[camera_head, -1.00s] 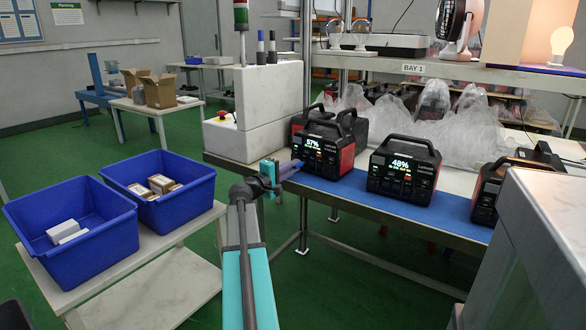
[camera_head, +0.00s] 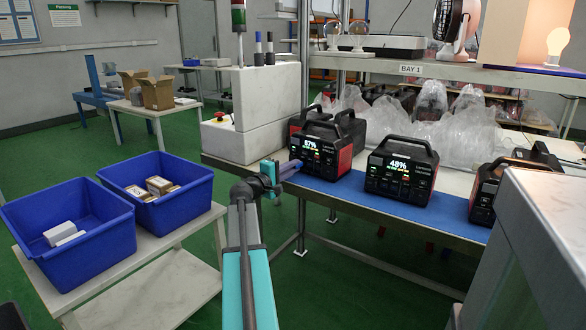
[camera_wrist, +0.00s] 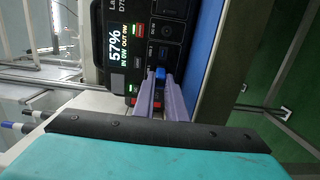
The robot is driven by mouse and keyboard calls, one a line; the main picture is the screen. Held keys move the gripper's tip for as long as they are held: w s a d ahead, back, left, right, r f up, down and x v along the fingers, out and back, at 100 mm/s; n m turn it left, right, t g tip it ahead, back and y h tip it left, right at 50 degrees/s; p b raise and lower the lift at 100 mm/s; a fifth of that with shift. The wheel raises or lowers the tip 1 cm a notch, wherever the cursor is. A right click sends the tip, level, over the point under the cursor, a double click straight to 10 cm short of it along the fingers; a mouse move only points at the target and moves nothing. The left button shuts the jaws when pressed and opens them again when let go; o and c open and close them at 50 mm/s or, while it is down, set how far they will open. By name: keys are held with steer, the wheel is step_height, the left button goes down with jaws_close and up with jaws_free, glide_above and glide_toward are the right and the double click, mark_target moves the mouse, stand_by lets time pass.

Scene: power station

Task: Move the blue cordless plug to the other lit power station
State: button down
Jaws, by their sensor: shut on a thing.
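A black and red power station (camera_head: 318,152) with a lit 57% display stands on the blue mat at the left of the bench. A second lit power station (camera_head: 402,172), reading 48%, stands to its right. My gripper (camera_head: 294,164) reaches the lower front of the 57% station. In the wrist view the gripper fingers (camera_wrist: 160,90) are shut on the blue plug (camera_wrist: 160,73), a small blue piece at their tips against that station's front panel (camera_wrist: 140,50). The fingers hide most of the plug. I cannot tell whether it is seated in a socket.
A third power station (camera_head: 488,190) stands at the right, partly behind a grey block (camera_head: 550,235). Two blue bins (camera_head: 70,238) with boxes stand on a side table at the left. A white cabinet (camera_head: 262,105) is behind the arm. The blue mat (camera_head: 347,184) is bare between the two lit stations.

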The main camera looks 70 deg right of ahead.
steer(key=shift+s+d, duration=0.1)
steer(key=shift+d, duration=0.1)
stand_by(0.4)
steer(key=c, duration=1.7)
jaws_free()
steer(key=shift+a, duration=0.2)
steer(key=p+v, duration=0.1)
steer(key=v, duration=1.2)
steer(key=shift+a+p, duration=0.25)
steer(key=shift+p, duration=0.1)
